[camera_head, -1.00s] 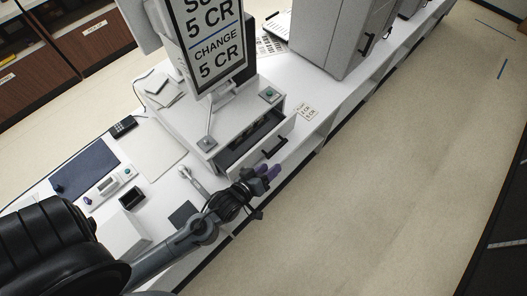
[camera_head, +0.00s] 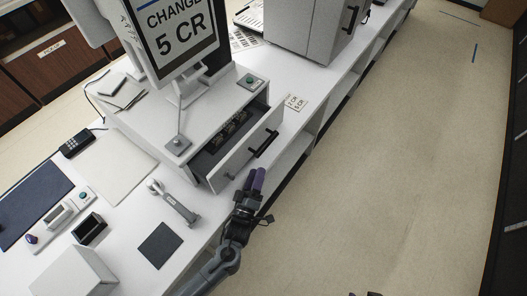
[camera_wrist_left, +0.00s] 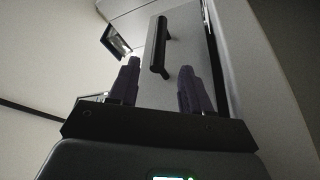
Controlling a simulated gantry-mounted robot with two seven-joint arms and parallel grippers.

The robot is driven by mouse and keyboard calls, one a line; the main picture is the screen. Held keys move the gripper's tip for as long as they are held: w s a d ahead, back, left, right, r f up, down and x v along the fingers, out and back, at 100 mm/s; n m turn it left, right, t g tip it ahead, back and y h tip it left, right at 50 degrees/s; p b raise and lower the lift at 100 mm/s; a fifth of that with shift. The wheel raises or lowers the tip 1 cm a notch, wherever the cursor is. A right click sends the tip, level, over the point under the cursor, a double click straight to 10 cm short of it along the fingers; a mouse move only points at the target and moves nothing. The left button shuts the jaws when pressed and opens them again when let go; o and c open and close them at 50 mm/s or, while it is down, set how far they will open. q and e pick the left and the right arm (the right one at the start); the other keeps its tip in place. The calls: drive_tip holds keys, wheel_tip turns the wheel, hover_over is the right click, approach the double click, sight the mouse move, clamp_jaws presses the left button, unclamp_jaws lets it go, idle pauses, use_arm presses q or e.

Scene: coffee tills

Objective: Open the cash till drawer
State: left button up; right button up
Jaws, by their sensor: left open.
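The cash till (camera_head: 165,105) is a white box under a tilted display reading "CHANGE 5 CR". Its drawer (camera_head: 243,157) stands pulled out toward the aisle, and its dark inside (camera_head: 222,142) shows. A black bar handle (camera_head: 263,143) is on the drawer front. It also shows in the left wrist view as a dark handle (camera_wrist_left: 157,45) ahead of the fingers. My left gripper (camera_head: 257,178), with purple fingertips, is just below the drawer front, near the handle. It is open and empty. The wrist view shows the two fingers (camera_wrist_left: 158,75) apart, the handle beyond them.
A wrench-like tool (camera_head: 173,202), a dark square pad (camera_head: 159,246), a small black box (camera_head: 90,228) and a card terminal (camera_head: 76,143) lie on the white counter. A large grey machine (camera_head: 305,30) stands beyond the till. The aisle floor (camera_head: 400,170) is clear.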

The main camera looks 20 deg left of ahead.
sight(265, 149)
use_arm(q)
drive_tip(key=x, duration=1)
drive_tip(key=shift+w+r, duration=0.1)
clamp_jaws()
